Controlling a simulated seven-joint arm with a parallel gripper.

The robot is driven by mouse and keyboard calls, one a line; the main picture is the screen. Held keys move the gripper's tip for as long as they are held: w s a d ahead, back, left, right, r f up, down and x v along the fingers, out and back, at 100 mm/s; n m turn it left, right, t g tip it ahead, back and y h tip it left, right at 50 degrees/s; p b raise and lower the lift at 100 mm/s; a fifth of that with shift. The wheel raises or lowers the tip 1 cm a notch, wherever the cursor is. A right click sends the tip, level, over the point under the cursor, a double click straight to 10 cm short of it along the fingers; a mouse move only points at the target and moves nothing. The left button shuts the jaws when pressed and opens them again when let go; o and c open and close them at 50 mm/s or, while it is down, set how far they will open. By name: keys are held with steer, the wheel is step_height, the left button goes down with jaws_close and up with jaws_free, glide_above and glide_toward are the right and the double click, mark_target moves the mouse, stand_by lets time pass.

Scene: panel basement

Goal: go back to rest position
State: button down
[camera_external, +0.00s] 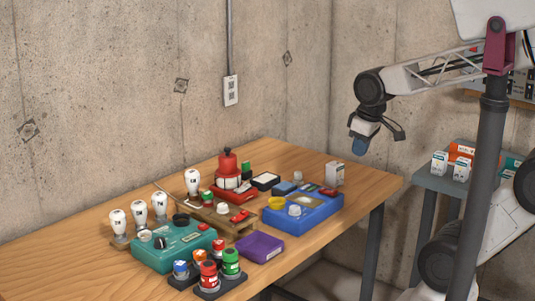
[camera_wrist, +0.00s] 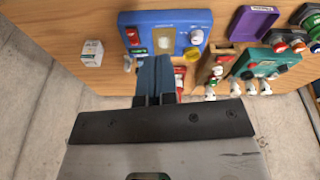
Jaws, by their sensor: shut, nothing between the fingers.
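In the external view the blue panel box (camera_external: 305,221) lies on the right part of the table, apart from my gripper.
The wooden table (camera_external: 345,181) holds a teal box (camera_external: 172,254), a purple tray (camera_external: 260,247), white bulbs (camera_external: 193,182), a red device (camera_external: 228,165) and a small white box (camera_external: 334,173). A grey side table (camera_external: 437,181) with small boxes stands at right. Concrete walls stand behind.

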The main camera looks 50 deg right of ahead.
steer(key=shift+s+a+f+m, duration=0.1)
steer(key=shift+s+a+m, duration=0.05)
steer(key=shift+s+m, duration=0.35)
steer(key=shift+s+a+f+m, duration=0.1)
steer(key=shift+s+m, duration=0.3)
steer(key=shift+s, duration=0.1)
steer(key=shift+w+r, duration=0.1)
steer(key=shift+w, duration=0.05)
stand_by(2.1)
